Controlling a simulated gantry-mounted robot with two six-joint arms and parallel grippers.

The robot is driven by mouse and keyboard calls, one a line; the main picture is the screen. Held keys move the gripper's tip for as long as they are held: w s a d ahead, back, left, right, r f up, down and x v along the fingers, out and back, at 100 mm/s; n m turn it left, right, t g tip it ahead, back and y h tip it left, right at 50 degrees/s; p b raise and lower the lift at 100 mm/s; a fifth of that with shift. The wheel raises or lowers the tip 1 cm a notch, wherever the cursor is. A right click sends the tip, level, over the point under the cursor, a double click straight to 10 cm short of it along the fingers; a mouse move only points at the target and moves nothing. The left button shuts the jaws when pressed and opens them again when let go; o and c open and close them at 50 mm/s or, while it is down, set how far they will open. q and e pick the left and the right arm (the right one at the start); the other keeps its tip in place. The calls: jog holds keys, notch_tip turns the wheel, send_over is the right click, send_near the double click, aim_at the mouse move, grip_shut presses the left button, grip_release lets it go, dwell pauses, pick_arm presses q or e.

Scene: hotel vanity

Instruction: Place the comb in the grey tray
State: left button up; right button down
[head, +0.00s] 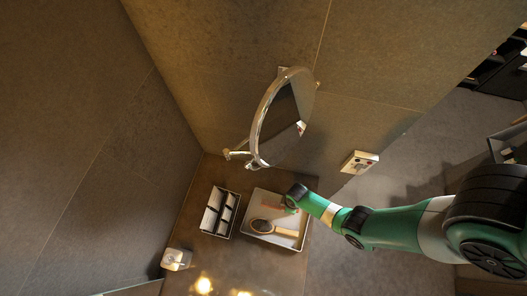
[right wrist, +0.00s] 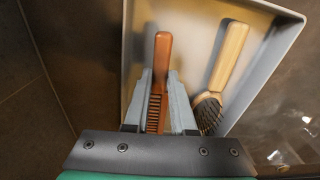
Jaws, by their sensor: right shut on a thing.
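The comb (right wrist: 156,90) is reddish brown, with its handle pointing away from my right gripper (right wrist: 163,80). The gripper's pale fingers are closed around the toothed part. In the right wrist view the comb lies over the inside of the grey tray (right wrist: 139,50); I cannot tell whether it touches the floor. In the head view the tray (head: 284,241) sits on the counter with my right gripper (head: 288,207) over its upper right part. A small reddish bit of the comb (head: 272,208) shows there. My left gripper is out of view.
A wooden hairbrush (right wrist: 222,75) lies in the tray on the right of the comb; it also shows in the head view (head: 268,228). A dark divided box (head: 237,205) stands left of the tray. A round mirror (head: 258,115) juts from the wall above.

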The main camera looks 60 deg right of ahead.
aim_at(276, 219)
jog(key=shift+f, duration=0.1)
jog(key=shift+f+b, duration=1.7)
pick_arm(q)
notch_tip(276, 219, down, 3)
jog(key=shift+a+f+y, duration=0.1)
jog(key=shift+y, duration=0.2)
pick_arm(e)
jog(key=c, duration=0.7)
grip_release()
jog(key=shift+r, duration=0.1)
jog(key=shift+c, duration=0.2)
